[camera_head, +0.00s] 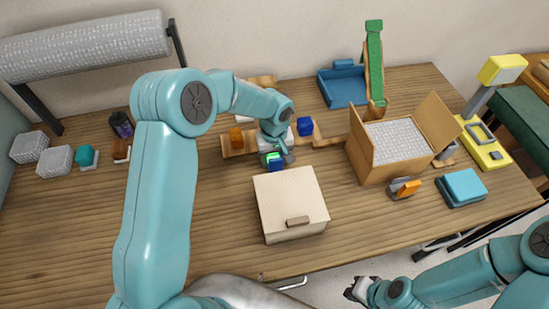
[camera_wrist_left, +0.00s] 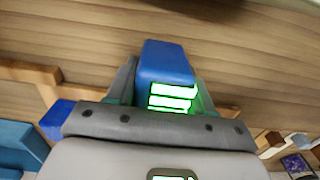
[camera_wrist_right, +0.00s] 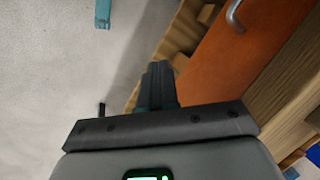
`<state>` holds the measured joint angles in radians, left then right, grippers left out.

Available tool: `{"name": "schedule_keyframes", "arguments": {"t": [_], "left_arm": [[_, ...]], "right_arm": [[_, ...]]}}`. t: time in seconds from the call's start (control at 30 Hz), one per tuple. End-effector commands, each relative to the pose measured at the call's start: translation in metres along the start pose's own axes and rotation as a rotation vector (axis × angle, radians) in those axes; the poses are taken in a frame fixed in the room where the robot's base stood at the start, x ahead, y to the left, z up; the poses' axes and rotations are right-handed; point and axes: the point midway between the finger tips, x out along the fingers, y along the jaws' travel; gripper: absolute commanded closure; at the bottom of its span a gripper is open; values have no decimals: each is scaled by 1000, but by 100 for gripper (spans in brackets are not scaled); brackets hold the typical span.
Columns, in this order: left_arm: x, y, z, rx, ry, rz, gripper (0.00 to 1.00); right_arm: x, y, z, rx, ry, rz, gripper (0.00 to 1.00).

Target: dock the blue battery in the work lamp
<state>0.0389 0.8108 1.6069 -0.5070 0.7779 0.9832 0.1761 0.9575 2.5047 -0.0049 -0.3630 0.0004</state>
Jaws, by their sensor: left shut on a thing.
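The blue battery (camera_head: 275,164) has lit green bars on one face. My left gripper (camera_head: 274,153) is shut on it over the table, just behind a pale box. In the left wrist view, the blue battery (camera_wrist_left: 165,65) sits between the two fingers, its green bars facing the camera. The yellow work lamp (camera_head: 497,155) stands at the right end of the table, with a grey arm, a yellow head and a frame-like opening on its base. My right gripper (camera_head: 361,289) is shut and empty beyond the table's front edge; its fingers (camera_wrist_right: 157,85) are together in the right wrist view.
A wooden rack (camera_head: 233,151) holds an orange block (camera_head: 236,138) and another blue block (camera_head: 304,126). The pale box (camera_head: 288,197), an open carton (camera_head: 382,168), an orange-and-grey item (camera_head: 405,188) and a blue box (camera_head: 463,187) lie between battery and lamp. The front left table is clear.

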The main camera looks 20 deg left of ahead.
Motion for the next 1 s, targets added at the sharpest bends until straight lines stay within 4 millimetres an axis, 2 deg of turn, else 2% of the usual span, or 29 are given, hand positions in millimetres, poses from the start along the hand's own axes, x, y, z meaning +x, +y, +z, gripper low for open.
{"name": "schedule_keyframes", "arguments": {"t": [0.2,0.23,0.3,0.57,0.67,0.77,1.0], "left_arm": [[4,0,0,1,1,1,92],[3,0,0,1,0,0,39],[2,0,0,1,0,0,23],[2,0,0,1,0,0,23],[-5,0,0,1,0,0,23],[-23,0,0,1,2,1,23],[-82,0,0,1,2,1,23]], "right_arm": [[5,2,0,0,0,0,100],[4,1,0,0,0,0,100],[3,1,0,0,0,0,100],[2,1,0,0,0,0,100],[-4,-2,0,0,0,0,100],[-12,-4,0,0,0,0,100],[-39,-14,1,0,0,0,100]]}}
